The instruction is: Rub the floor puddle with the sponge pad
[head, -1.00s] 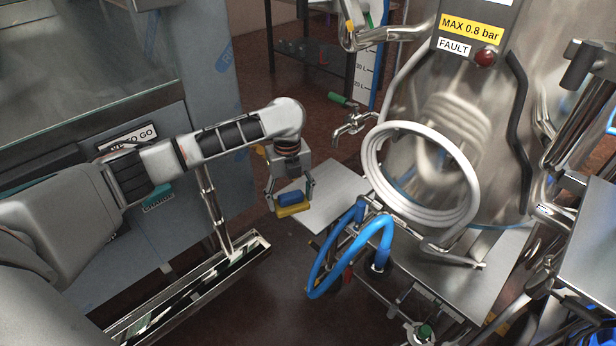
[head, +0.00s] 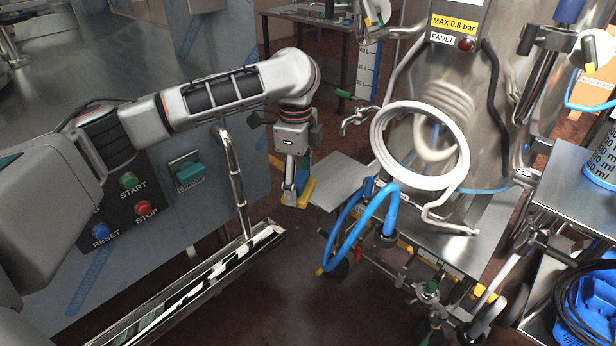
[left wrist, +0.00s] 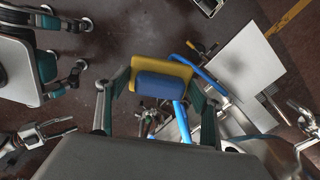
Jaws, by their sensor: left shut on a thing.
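The sponge pad (left wrist: 161,75) has a yellow base and a blue block on top. My left gripper (head: 297,192) is shut on the sponge pad, which also shows in the head view (head: 308,190), partly hidden by the fingers. In the left wrist view, the left gripper's fingers (left wrist: 160,92) sit on either side of the blue block. The pad is held in the gap between the grey machine and the steel vessel. I cannot make out the puddle clearly; the dark floor (head: 300,290) has faint sheen. My right gripper is not in view.
A steel trough (head: 190,300) lies along the grey machine's foot. A flat light plate (head: 338,180) is just right of the pad. Blue hoses (head: 350,235) and a wheeled frame with a steel vessel (head: 480,110) stand at the right. Dark floor between them is open.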

